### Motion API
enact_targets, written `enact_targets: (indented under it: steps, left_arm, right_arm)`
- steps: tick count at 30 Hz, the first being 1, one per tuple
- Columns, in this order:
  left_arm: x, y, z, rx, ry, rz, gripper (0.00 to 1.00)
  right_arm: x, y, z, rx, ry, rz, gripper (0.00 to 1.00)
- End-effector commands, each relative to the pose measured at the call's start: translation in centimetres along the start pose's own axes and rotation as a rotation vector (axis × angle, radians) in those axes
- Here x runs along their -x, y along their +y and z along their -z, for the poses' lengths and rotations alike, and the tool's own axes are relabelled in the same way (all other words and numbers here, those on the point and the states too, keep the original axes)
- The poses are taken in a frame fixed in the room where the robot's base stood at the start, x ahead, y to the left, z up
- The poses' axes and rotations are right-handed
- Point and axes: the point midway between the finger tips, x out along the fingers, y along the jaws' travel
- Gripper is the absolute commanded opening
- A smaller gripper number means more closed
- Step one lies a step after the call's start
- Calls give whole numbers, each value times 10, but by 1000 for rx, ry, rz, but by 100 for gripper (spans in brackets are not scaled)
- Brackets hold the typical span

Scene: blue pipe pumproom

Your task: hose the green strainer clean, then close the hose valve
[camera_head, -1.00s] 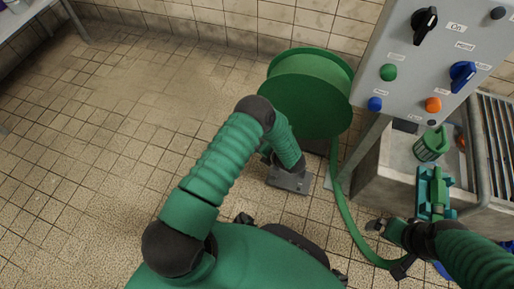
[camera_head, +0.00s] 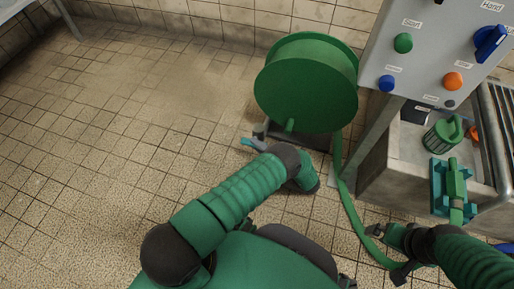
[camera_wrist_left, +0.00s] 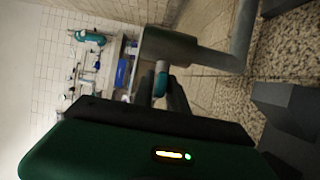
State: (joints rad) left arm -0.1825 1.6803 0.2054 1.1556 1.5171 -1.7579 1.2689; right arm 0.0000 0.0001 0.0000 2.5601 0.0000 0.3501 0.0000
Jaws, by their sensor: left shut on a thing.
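The green strainer (camera_head: 443,135), a basket with a ring handle, stands upright in the grey trough (camera_head: 387,170) at right. The green hose (camera_head: 352,215) runs from the reel (camera_head: 306,90) down across the floor. My left gripper (camera_head: 263,144), low by the reel's base and partly hidden by my arm, is shut on a teal handle (camera_head: 250,143). The wrist view shows this teal piece (camera_wrist_left: 161,80) between the fingers (camera_wrist_left: 162,95). Whether it is the hose valve's handle is unclear.
A teal fixture (camera_head: 438,190) with a green cylinder sits at the trough's front edge. A grey control panel (camera_head: 430,50) with knobs and buttons stands above the trough. A metal rail (camera_head: 492,130) borders the trough. The tiled floor at left (camera_head: 110,150) is clear.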

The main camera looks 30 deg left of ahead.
Motion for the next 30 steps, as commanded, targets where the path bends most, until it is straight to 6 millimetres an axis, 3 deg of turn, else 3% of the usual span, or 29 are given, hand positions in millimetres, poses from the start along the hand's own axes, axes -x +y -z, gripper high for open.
enact_targets:
  steps: [18, 19, 22, 30]
  left_arm:
    - [4, -4, -1, -20, -10, -31, 0]
    - [4, -4, -1, -20, -10, -31, 21]
    - [3, -4, -1, -20, -9, -33, 33]
    - [1, -2, -1, -18, -5, -38, 33]
  right_arm:
    - [-7, 0, -2, 0, 0, 0, 100]
    - [-7, 0, -2, 0, 0, 0, 100]
    - [-7, 0, -2, 0, 0, 0, 100]
    - [-7, 0, -2, 0, 0, 0, 100]
